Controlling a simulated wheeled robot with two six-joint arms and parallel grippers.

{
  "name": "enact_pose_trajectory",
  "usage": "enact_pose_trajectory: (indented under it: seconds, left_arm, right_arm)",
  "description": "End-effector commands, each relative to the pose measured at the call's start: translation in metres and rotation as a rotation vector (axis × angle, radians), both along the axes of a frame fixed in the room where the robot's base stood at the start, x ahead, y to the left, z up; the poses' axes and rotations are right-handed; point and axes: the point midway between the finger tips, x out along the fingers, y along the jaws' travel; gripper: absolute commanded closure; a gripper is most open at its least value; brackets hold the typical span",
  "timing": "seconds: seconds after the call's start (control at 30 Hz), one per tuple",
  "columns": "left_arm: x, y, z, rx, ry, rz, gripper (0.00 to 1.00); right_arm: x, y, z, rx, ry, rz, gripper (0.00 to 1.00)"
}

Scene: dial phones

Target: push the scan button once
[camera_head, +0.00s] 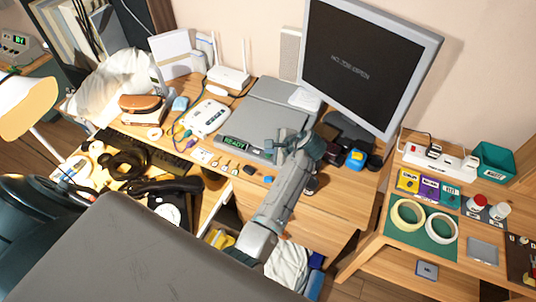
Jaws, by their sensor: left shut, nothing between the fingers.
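A grey flatbed device, apparently the scanner (268,118), lies on the desk below the monitor, with a green display (237,143) reading READY on its front panel. My left arm rises from the bottom middle, and my left gripper (274,146) is over the right part of that panel, to the right of the display. Its fingers are shut and empty. I cannot tell if they touch the panel. The scan button cannot be made out; the gripper and wrist cover part of the panel. My right gripper is not in view.
A monitor (368,62) stands behind the device. A white phone-like box (206,117) and a router (229,76) are to its left. Small items lie along the front desk edge. A side table at right holds tape rolls (441,228) and a power strip (437,156).

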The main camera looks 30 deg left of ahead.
Motion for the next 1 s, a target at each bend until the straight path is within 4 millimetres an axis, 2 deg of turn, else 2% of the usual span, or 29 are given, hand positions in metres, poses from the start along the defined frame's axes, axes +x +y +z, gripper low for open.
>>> enact_pose_trajectory:
  seconds: [0.13,1.0]
  left_arm:
    - [0.0,0.0,-0.004,0.001,0.002,0.0,1.0]
    - [0.0,0.0,-0.011,0.0,0.001,-0.001,1.0]
  right_arm:
    - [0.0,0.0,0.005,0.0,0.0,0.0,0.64]
    - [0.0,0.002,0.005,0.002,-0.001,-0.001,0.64]
